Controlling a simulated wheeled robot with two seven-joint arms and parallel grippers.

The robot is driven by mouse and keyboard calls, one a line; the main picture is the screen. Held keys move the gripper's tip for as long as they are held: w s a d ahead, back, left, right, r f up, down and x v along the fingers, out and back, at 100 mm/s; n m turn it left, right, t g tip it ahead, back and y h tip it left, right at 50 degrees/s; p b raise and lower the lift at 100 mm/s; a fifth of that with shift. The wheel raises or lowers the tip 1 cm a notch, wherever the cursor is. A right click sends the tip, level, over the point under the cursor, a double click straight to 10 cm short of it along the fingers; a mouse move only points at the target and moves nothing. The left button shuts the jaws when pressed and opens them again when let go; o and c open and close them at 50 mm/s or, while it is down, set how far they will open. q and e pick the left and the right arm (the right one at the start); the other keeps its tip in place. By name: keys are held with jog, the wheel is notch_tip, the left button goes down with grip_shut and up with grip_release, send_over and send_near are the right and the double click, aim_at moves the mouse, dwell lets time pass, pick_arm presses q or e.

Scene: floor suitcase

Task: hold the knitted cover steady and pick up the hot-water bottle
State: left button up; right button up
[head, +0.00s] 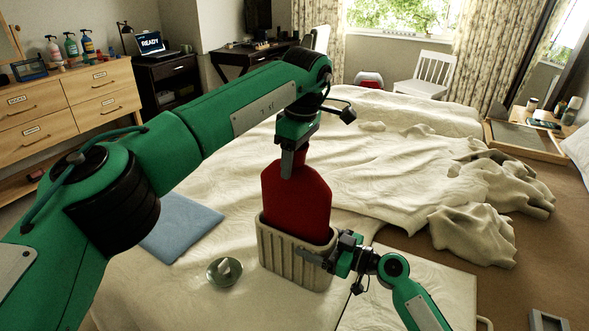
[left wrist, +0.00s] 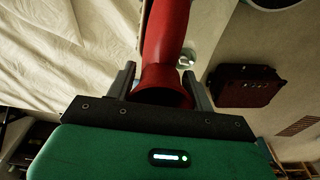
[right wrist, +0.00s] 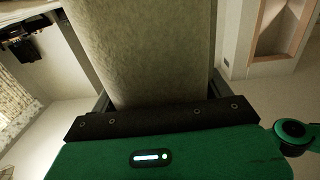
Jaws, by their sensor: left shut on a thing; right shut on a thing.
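The red hot-water bottle (head: 296,198) stands upright with its lower part inside the knitted cover (head: 282,262), a cream ribbed open-topped sleeve. The bottle's bottom end is hidden in the cover. My left gripper (head: 291,167) is shut on the bottle's neck from above. In the left wrist view the red neck (left wrist: 166,45) sits between the two fingers. My right gripper (head: 312,258) is shut on the front right side of the cover. In the right wrist view the pale cover (right wrist: 145,50) fills the space between the fingers.
A blue folded cloth (head: 180,227) lies left of the cover. A small round dish (head: 225,271) with a white piece on it sits in front of the cloth. A crumpled cream blanket (head: 465,225) lies at the right. The bed surface behind the bottle (head: 385,165) is mostly free.

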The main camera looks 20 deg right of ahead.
jog(key=o, duration=1.1)
jog(key=shift+v, duration=6)
